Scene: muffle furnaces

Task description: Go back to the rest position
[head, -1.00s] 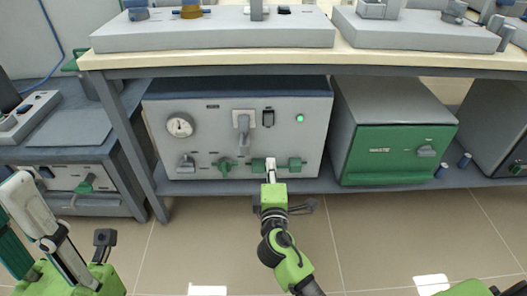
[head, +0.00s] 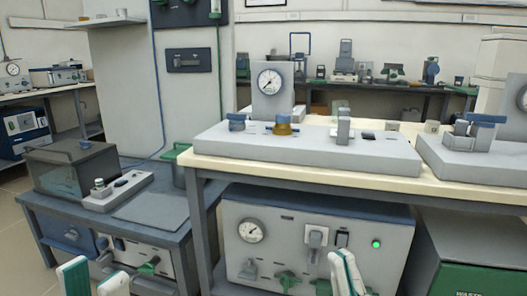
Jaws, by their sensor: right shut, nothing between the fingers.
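My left gripper (head: 92,281) shows at the bottom left edge of the head view. Its two pale fingers stand apart with nothing seen between them, so it is open. My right gripper (head: 345,274) shows at the bottom, right of centre, pointing up. Its pale fingers are together and hold nothing. It appears in front of the white furnace unit (head: 290,215), which has a dial, green knobs and a lit green lamp. The rest of both arms is mostly out of the frame.
The furnace unit sits under a pale-topped bench (head: 225,172) carrying grey instrument blocks (head: 300,150). A green-fronted waste box (head: 470,278) stands to its right. A lower dark table (head: 155,215) at the left holds a glass-sided box (head: 75,168) and a small device.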

